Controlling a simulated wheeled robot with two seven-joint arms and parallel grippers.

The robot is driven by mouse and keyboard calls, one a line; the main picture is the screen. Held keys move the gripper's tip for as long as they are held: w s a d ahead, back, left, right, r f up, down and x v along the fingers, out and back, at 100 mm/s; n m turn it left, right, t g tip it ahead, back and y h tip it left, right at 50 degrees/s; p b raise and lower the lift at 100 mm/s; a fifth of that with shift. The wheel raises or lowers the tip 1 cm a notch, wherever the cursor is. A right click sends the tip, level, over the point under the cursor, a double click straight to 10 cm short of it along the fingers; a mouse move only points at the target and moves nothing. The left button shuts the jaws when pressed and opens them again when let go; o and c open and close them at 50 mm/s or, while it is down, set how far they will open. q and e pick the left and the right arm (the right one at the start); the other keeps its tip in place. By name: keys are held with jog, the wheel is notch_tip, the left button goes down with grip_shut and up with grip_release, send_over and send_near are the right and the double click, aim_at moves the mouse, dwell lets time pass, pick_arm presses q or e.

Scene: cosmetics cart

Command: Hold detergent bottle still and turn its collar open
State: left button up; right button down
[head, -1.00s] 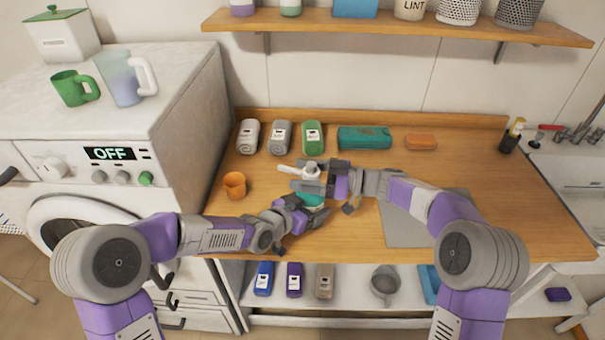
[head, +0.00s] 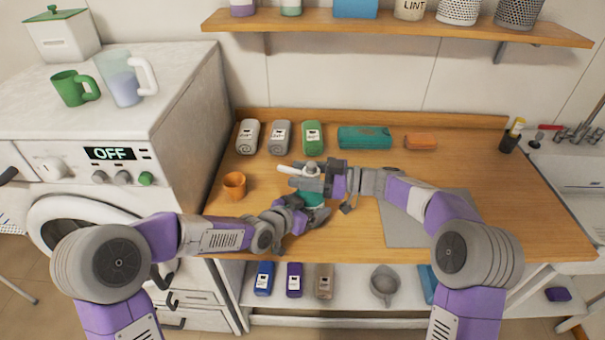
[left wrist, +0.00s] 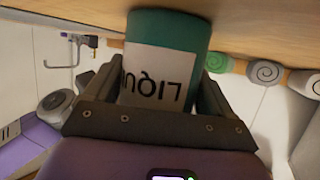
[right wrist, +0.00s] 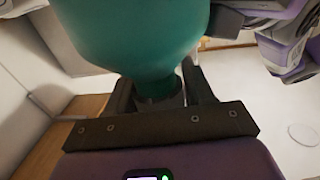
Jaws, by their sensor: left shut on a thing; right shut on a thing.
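The teal detergent bottle (head: 314,198) stands upright on the wooden counter, with a white pump spout (head: 296,170) on top pointing left. Its printed white label (left wrist: 155,80) shows in the left wrist view, where the body (left wrist: 165,30) sits between the fingers. My left gripper (head: 312,212) is shut on the bottle's body, low down. My right gripper (head: 312,182) is shut on the collar just under the spout. In the right wrist view the bottle's shoulder (right wrist: 135,35) narrows to the dark collar (right wrist: 158,92) between the fingers, which partly hide it.
Behind the bottle stand several rolled towels (head: 312,137), a teal pack (head: 364,138) and an orange block (head: 420,141). An orange cup (head: 234,186) stands to the left. A grey mat (head: 400,228) lies to the right, partly under my right arm.

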jog(key=shift+s+n+g, duration=0.2)
jog(key=shift+n+g, duration=1.3)
jog(key=shift+g, duration=0.9)
jog(key=c, duration=0.6)
grip_release()
jog(key=d, duration=0.4)
jog(key=w+d, duration=0.1)
jog(key=d, duration=0.7)
jog(key=shift+w, duration=0.3)
pick_arm(q)
jog(key=o, duration=1.4)
